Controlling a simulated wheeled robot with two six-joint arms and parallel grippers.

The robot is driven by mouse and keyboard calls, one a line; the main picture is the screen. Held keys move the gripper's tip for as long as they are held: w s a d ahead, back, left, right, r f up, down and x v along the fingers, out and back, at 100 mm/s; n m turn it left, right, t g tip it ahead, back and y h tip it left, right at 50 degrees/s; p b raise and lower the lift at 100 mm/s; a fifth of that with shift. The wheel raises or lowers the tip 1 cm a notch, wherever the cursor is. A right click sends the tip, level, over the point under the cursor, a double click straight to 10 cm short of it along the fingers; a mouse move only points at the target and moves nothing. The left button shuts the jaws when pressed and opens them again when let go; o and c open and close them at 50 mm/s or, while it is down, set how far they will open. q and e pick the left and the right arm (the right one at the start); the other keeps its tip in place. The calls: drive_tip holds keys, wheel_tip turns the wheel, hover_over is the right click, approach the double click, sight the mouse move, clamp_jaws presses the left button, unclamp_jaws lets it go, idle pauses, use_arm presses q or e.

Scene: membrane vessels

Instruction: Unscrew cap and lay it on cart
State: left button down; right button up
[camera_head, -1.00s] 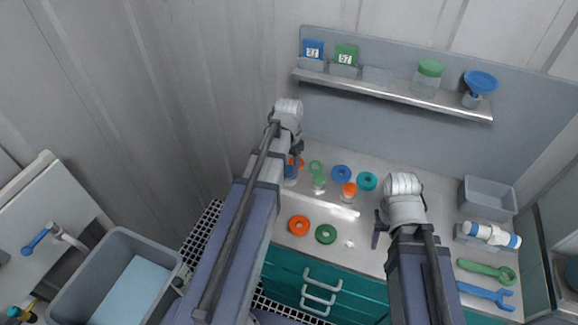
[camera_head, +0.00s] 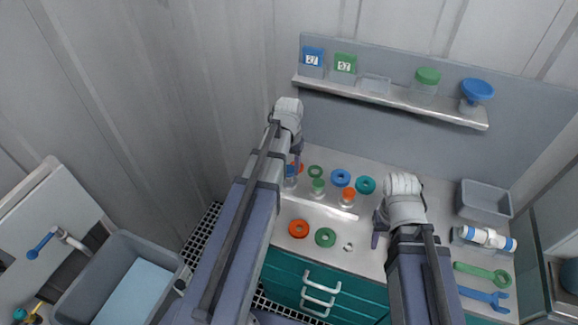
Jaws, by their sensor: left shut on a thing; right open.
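A row of small clear vessels stands on the cart's light top (camera_head: 335,217). The left one (camera_head: 290,184) has a blue cap (camera_head: 291,171), partly hidden by my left gripper (camera_head: 295,163). The gripper is shut at this cap; its fingertips are small and partly covered by the arm. Beside it stand a vessel with a green cap (camera_head: 318,185) and one with an orange cap (camera_head: 348,194), both upright. My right gripper (camera_head: 377,231) is open and empty over the cart top, right of the vessels.
Loose rings lie behind the vessels, including blue (camera_head: 340,178) and teal (camera_head: 365,184). Orange (camera_head: 298,229) and green (camera_head: 325,237) rings lie in front. A grey bin (camera_head: 484,203) and wrenches (camera_head: 482,274) are at right. A shelf (camera_head: 390,97) runs behind.

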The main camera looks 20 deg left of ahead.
sight(289, 169)
use_arm(q)
drive_tip(key=shift+r+p, duration=2.25)
drive_tip(key=shift+r, duration=0.15)
drive_tip(key=shift+f, duration=0.1)
wheel_tip(289, 169, down, 4)
drive_tip(key=b, duration=0.3)
drive_tip(key=shift+r+b, duration=0.25)
drive_tip(key=shift+b, duration=0.1)
drive_tip(key=shift+r, duration=0.15)
